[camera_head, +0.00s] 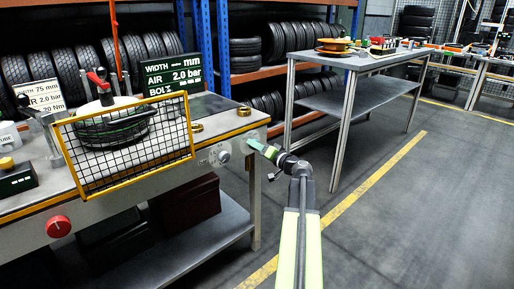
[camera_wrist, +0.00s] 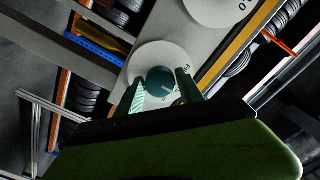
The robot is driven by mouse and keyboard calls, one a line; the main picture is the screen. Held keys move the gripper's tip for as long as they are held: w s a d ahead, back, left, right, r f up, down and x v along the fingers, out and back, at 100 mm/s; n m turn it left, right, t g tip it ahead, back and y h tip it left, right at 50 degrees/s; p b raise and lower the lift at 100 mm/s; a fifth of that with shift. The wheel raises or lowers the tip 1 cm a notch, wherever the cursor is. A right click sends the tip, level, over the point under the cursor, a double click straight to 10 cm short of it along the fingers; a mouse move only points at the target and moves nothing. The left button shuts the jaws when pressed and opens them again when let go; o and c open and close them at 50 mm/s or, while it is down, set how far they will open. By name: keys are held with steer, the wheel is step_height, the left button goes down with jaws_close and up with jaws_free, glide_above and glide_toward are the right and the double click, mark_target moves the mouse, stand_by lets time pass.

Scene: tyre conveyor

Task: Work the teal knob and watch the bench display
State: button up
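In the head view my gripper (camera_head: 254,146) is at the right end of the bench front and hides the knob.
A yellow-framed mesh guard (camera_head: 125,145) stands before a tyre (camera_head: 113,130) on the bench. A grey dial (camera_head: 222,156) is left of my gripper, and a red knob (camera_head: 58,226) is on the bench front. A grey table (camera_head: 350,62) stands behind; the floor at right is clear.

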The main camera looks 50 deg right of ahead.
steer(key=shift+o, duration=1.3)
steer(key=s+a, duration=0.1)
steer(key=s, duration=1.6)
steer(key=shift+s, duration=0.2)
steer(key=shift+a, duration=0.1)
